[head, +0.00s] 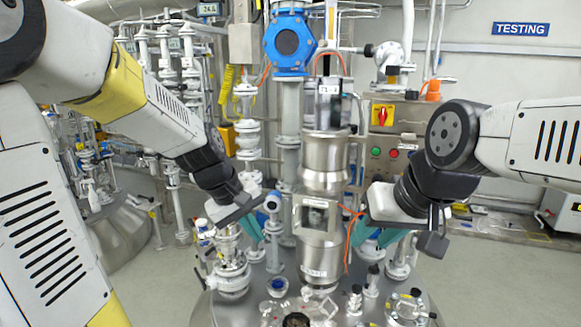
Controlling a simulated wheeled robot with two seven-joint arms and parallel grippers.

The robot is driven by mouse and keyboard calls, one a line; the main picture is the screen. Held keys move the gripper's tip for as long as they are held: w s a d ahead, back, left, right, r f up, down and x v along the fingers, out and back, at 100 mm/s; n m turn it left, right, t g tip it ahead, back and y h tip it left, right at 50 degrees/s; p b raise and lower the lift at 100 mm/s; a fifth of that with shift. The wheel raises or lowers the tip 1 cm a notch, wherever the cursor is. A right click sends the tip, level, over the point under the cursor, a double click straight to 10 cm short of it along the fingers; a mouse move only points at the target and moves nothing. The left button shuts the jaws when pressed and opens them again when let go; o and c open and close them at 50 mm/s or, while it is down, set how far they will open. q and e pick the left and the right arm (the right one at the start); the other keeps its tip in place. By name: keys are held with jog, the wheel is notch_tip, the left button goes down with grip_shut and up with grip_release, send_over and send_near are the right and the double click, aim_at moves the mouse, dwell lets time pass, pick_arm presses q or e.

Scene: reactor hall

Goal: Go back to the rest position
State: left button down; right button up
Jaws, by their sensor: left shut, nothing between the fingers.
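My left gripper (252,230) is in the middle of the head view, left of the steel column (325,165). Its teal fingers point down above the reactor lid and are shut with nothing between them. My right gripper (368,248) is to the right of the column, its teal fingers pointing down and inward. Its fingers are partly hidden by its own body, so I cannot tell whether it is open or shut. Both grippers hang over the reactor lid (255,305), close to its fittings.
A blue valve (290,42) tops a pipe behind the column. Valves and flanged fittings (233,272) crowd the lid. A control panel (383,150) with a red switch and buttons stands behind my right arm. Grey floor (490,280) is clear at the right.

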pick_arm(q)
jog(key=s+a+r+m+t+y, duration=0.1)
jog(key=s+a+r+m, duration=0.2)
jog(key=s, duration=0.3)
jog(key=s+a+r+m+t, duration=0.1)
jog(key=s+a+r+m, duration=0.1)
jog(key=s+r, duration=0.3)
jog(key=shift+s+a+m+t+y, duration=0.4)
jog(key=shift+s+a, duration=0.25)
jog(key=shift+s, duration=0.55)
jog(key=shift+d+r, duration=0.1)
